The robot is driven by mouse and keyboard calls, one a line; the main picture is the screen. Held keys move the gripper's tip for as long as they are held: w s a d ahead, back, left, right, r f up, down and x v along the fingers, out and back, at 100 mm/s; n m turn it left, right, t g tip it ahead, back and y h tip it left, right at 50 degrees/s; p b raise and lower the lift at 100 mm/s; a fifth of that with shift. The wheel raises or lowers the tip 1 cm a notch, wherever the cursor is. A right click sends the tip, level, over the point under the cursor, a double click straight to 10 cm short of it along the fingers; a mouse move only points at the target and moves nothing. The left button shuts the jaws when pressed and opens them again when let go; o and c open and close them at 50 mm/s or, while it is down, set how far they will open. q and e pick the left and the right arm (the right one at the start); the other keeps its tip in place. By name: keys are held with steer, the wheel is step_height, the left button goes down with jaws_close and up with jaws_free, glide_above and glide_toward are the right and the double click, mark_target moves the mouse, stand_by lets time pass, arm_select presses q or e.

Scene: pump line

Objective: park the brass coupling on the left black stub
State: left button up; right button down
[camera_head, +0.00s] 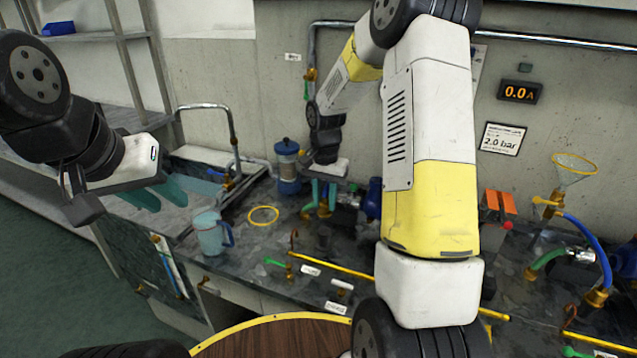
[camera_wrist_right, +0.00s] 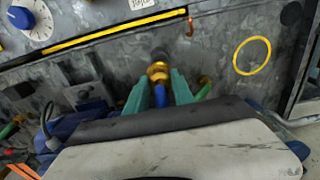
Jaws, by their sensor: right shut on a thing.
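In the right wrist view my right gripper (camera_wrist_right: 160,92) has its teal fingers shut on the brass coupling (camera_wrist_right: 158,72), with a blue hose end (camera_wrist_right: 161,95) between the fingers. A dark stub (camera_wrist_right: 160,53) shows just beyond the coupling; I cannot tell whether they touch. In the head view a dark upright stub (camera_head: 323,238) stands on the bench, in front of my right gripper (camera_head: 324,196). My left gripper (camera_head: 160,197) is open and empty, over the sink area at the left.
A yellow ring (camera_head: 263,215) lies on the bench beside a pale blue jug (camera_head: 210,233). A blue-lidded canister (camera_head: 287,165) stands behind. A yellow line (camera_head: 335,264) crosses the bench in front of the stub. A green-handled valve (camera_head: 280,265) sits near the front edge.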

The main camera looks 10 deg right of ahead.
mark_target(324, 215)
steer(key=shift+f, duration=2.8)
steer(key=shift+f, duration=0.45)
steer(key=c, duration=1)
jaws_free()
steer(key=shift+r, duration=3)
steer(key=shift+r, duration=0.1)
step_height(324, 215, up, 8)
steer(key=shift+f, duration=0.2)
